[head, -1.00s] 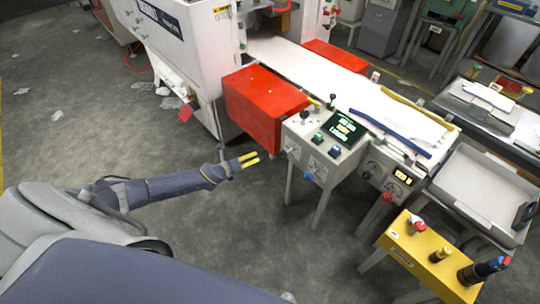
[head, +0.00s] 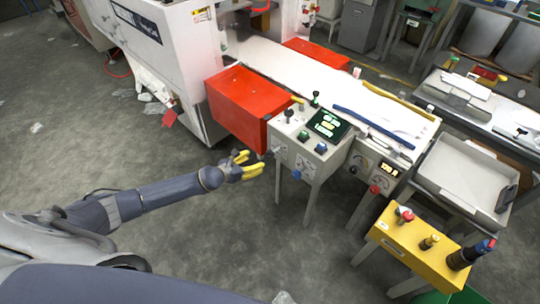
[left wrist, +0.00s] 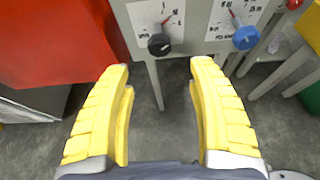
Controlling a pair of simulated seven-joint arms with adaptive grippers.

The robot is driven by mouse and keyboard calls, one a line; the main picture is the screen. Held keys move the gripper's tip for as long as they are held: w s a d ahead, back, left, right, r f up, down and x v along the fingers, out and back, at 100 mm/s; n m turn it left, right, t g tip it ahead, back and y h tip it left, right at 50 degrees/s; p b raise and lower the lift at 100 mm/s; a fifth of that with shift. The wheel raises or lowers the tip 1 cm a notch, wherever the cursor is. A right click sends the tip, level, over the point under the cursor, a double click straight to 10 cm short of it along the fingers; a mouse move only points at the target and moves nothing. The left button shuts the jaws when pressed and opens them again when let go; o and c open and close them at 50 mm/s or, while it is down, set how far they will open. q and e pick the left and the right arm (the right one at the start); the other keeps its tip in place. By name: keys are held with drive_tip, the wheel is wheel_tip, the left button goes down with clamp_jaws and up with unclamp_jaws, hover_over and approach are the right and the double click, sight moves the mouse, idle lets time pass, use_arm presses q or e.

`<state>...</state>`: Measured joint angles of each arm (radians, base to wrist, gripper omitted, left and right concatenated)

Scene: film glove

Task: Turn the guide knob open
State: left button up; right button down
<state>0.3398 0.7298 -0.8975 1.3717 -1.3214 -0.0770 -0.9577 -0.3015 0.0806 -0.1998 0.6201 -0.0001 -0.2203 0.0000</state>
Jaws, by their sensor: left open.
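The grey control box (head: 310,172) has a black knob (left wrist: 159,44) and a blue knob (left wrist: 245,38) on its front, each below a white dial label with a red mark. The blue knob also shows in the head view (head: 296,175). The labels are too small to tell which one is the guide knob. My left gripper (head: 254,162) is open and empty, just left of the box front. In the left wrist view its yellow fingers (left wrist: 160,67) point toward the black knob, apart from it. My right gripper is not in view.
A red block-shaped guard (head: 238,105) stands left of the box, close to the left gripper. A second panel with a red knob (head: 374,190) is to the right. A yellow stand (head: 412,245) is nearer right. Open floor lies below the left arm.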

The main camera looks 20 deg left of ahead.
sight(268, 155)
use_arm(q)
drive_tip(key=shift+x, duration=5.65)
drive_tip(key=shift+f, duration=0.1)
clamp_jaws()
